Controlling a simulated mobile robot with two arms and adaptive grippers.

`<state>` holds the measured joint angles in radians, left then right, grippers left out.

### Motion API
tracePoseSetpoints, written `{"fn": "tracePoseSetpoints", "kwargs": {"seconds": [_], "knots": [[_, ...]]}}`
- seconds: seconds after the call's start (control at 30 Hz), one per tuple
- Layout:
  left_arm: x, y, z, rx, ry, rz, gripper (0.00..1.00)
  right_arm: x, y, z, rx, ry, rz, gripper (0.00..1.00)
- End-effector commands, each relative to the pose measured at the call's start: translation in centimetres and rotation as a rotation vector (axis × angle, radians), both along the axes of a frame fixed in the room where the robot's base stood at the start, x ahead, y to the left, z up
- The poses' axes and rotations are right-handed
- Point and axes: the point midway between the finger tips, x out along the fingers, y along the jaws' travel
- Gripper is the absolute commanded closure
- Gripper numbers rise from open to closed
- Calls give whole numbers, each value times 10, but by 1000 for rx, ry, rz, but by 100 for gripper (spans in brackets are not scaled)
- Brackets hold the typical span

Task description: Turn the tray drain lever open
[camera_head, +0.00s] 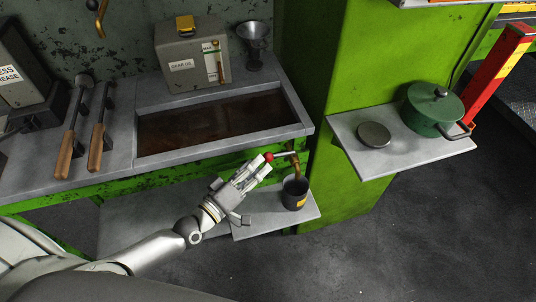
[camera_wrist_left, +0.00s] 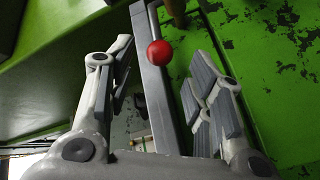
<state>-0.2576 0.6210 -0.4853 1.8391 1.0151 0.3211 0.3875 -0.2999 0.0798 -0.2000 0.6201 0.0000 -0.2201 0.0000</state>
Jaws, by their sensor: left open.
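The drain lever is a thin metal rod with a red ball knob (camera_head: 268,157), just below the right front corner of the sunken tray (camera_head: 145,156). In the left wrist view the red knob (camera_wrist_left: 159,53) lies between the spread fingers, with visible gaps on both sides. My left gripper (camera_head: 257,170) is open, its fingertips close to the knob; contact is not visible. The rod runs right from the knob to a brownish drain spout (camera_head: 296,170). A dark cup (camera_head: 294,194) with a yellow label stands under the spout. My right gripper is not in view.
The cup stands on a low grey shelf (camera_head: 255,226) below my gripper. A grey can (camera_head: 190,52) and funnel (camera_head: 254,42) stand behind the tray. Two wooden-handled tools (camera_head: 97,145) lie left. A side shelf (camera_head: 372,167) holds a green pot (camera_head: 433,112) and a round disc (camera_head: 374,134).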

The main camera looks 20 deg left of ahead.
Motion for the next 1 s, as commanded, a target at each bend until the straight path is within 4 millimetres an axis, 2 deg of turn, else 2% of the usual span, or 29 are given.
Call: {"fn": "tracePoseSetpoints", "kwargs": {"seconds": [0.1, 0.33, 0.5, 0.77, 1.0], "knots": [[19, -8, 2, -1, -3, 1, 53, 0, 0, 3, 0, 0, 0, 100], [43, -18, 0, 0, 0, 0, 53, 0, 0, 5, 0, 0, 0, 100], [51, -21, 0, 0, 1, -1, 53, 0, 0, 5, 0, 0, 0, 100], [51, -21, 0, 0, 1, -1, 53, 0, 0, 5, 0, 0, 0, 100], [51, -21, 0, 1, 0, -1, 81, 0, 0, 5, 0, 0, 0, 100]]}}
